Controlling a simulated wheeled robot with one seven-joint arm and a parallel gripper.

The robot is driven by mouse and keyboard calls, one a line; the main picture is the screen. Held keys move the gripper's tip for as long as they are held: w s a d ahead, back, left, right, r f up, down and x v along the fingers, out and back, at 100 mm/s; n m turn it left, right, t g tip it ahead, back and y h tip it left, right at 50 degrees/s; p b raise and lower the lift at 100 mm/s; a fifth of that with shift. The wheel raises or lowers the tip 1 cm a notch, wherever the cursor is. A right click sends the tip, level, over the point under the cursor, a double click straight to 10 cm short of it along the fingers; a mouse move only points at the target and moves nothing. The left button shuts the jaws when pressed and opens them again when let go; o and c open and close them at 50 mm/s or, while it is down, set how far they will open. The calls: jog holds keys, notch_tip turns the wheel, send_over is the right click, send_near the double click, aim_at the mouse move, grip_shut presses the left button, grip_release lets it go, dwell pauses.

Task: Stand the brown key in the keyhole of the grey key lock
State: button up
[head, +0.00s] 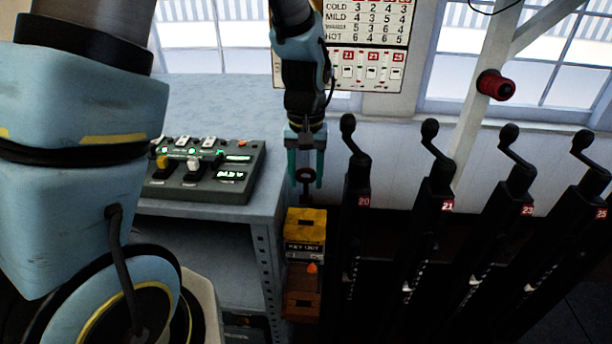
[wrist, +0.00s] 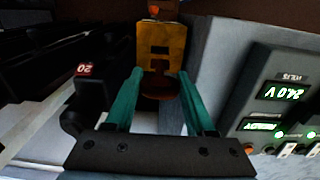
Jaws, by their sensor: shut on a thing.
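My gripper (head: 305,180) points down with its teal fingers shut on the brown key (head: 305,174). The key hangs between the fingertips, its shaft downward. The lock box (head: 306,235) stands below it, with a yellow top, a dark slot in that top and a grey labelled front. The key looks apart from the lock, a little above it. In the wrist view the key (wrist: 157,86) is between the fingers, with the yellow face of the lock (wrist: 175,42) and its dark slots just beyond. The key's lower tip is hard to make out there.
A control panel (head: 205,170) with lit displays sits on the grey bench (head: 190,207) to the left. A row of black levers (head: 352,215) stands close on the right. An orange knob (head: 312,268) and a brown box (head: 303,302) are below the lock.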

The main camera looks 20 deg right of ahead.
aim_at(306, 197)
jog(key=shift+f+b, duration=2)
jog(key=shift+f, duration=0.55)
jog(key=shift+f, duration=0.2)
jog(key=shift+f+b, duration=1.85)
jog(key=shift+f, duration=1)
jog(key=o, duration=1.3)
jog(key=shift+o, duration=0.2)
